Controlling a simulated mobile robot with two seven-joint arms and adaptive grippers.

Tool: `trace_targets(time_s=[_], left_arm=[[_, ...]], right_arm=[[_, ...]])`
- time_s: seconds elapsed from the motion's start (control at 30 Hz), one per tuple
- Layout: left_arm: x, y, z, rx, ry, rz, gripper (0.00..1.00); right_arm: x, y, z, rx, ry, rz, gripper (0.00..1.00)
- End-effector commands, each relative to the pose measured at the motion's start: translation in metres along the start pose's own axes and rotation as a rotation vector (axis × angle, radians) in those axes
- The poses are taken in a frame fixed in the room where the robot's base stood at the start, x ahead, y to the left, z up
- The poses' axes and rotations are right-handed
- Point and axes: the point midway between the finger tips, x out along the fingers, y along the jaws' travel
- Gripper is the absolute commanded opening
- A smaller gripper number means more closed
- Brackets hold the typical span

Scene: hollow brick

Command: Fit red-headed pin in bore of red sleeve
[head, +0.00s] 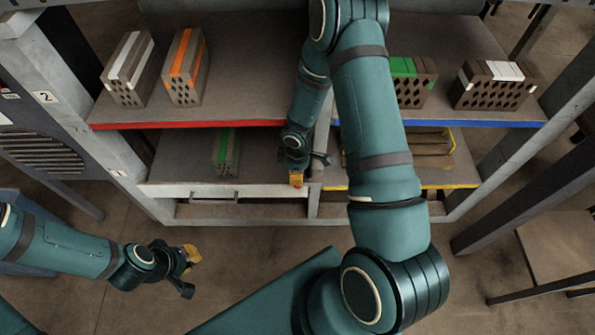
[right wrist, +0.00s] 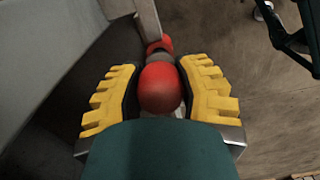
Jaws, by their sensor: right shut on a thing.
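The red-headed pin (right wrist: 160,88) is between the yellow pads of my right gripper (right wrist: 160,98) in the right wrist view, with its round red head toward the camera. A short grey part shows beyond the head. Past it is a second red piece, likely the red sleeve (right wrist: 160,45), beside a pale post. The head hides most of the line between them, so I cannot tell whether the tip is in the bore. In the head view my right gripper (head: 296,179) is at the lower shelf's front edge. My left gripper (head: 193,272) is open and empty above the floor.
Hollow bricks with white (head: 128,68), orange (head: 186,66) and green (head: 405,82) marks stand on the upper shelf. A green-striped brick (head: 226,153) is on the lower shelf. Shelf edges and a grey upright (head: 313,205) are close to my right gripper. The floor at front left is clear.

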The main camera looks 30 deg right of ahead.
Motion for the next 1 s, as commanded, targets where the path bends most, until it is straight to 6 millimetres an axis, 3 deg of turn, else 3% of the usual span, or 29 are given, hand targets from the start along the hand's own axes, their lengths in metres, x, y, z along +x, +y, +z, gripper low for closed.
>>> trace_targets(time_s=[0.8, 0.83, 0.9, 1.0], left_arm=[[0.0080, -0.0029, -0.0009, 0.001, 0.005, 0.000, 0.00], [0.0080, -0.0030, -0.0009, 0.001, 0.005, 0.000, 0.00], [0.0080, -0.0030, -0.0009, 0.001, 0.004, 0.000, 0.00], [0.0080, -0.0030, -0.0009, 0.001, 0.004, 0.000, 0.00]], right_arm=[[0.0091, 0.0001, -0.0001, 0.000, 0.000, 0.000, 0.00], [0.0091, 0.0001, -0.0001, 0.000, 0.000, 0.000, 0.40], [0.0091, 0.0001, -0.0001, 0.000, 0.000, 0.000, 0.64], [0.0091, 0.0001, 0.0000, 0.000, 0.000, 0.000, 0.69]])
